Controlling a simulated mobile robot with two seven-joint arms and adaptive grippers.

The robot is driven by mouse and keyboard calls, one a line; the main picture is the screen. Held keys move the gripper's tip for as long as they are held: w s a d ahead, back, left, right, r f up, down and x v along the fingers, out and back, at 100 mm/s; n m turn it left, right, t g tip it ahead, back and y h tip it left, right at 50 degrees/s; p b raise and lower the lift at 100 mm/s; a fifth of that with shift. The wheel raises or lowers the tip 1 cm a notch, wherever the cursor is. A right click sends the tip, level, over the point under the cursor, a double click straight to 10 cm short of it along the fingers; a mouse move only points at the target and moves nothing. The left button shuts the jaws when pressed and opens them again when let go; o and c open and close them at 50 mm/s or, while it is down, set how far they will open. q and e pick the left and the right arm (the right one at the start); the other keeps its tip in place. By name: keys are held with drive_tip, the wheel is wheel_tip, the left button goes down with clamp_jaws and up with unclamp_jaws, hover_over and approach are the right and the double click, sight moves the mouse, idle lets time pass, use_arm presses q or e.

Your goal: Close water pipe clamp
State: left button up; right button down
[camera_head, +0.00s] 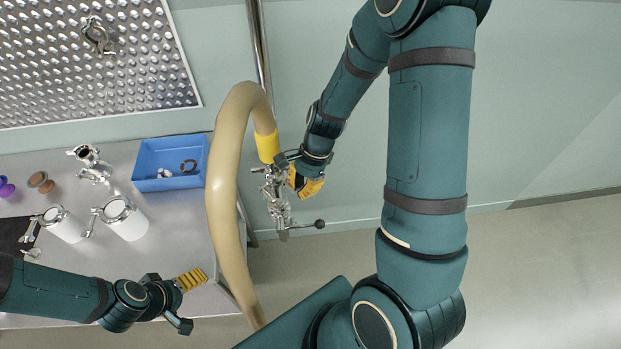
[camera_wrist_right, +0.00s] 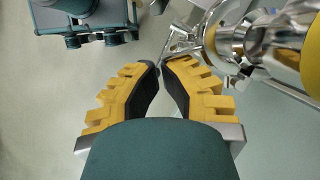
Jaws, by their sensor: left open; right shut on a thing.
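The water pipe clamp (camera_head: 270,187) is a small metal fitting just below the hose's yellow collar (camera_head: 267,146), where the hose meets a steel valve (camera_head: 279,212). My right gripper (camera_head: 297,178) is at the clamp's right side. In the right wrist view, the right gripper's (camera_wrist_right: 162,66) fingertips are nearly together on a thin metal part of the clamp (camera_wrist_right: 180,44); the exact grip is partly hidden. Whether the clamp is fully closed cannot be told. My left gripper (camera_head: 192,283) is open and empty, low at the left, apart from the clamp.
A thick beige hose (camera_head: 222,190) arches down left of the valve. A black-knobbed lever (camera_head: 305,224) sticks out to the right. The steel table (camera_head: 180,222) holds a blue bin (camera_head: 150,184), white canisters (camera_head: 128,222) and metal fittings (camera_head: 92,165). Floor at right is clear.

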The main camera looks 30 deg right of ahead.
drive_tip(key=shift+w+a+m+t, duration=0.2)
drive_tip(key=shift+a+m+t, duration=0.45)
drive_tip(key=shift+m, duration=0.65)
drive_tip(key=shift+w+a+m+t, duration=0.2)
drive_tip(key=shift+a+m+t, duration=0.15)
drive_tip(key=shift+a+m, duration=0.75)
drive_tip(key=shift+d+m, duration=0.2)
drive_tip(key=shift+m, duration=0.1)
drive_tip(key=shift+d, duration=0.1)
drive_tip(key=shift+d, duration=0.25)
drive_tip(key=d, duration=0.3)
use_arm(q)
drive_tip(key=shift+s+d+r+p, duration=0.55)
drive_tip(key=shift+d+r+p, duration=0.1)
drive_tip(key=shift+r+p, duration=0.25)
use_arm(e)
approach(290, 190)
drive_tip(key=d, duration=0.1)
drive_tip(key=s+d, duration=0.1)
drive_tip(key=d, duration=0.1)
drive_tip(key=shift+s+r, duration=0.15)
drive_tip(key=shift+r, duration=0.15)
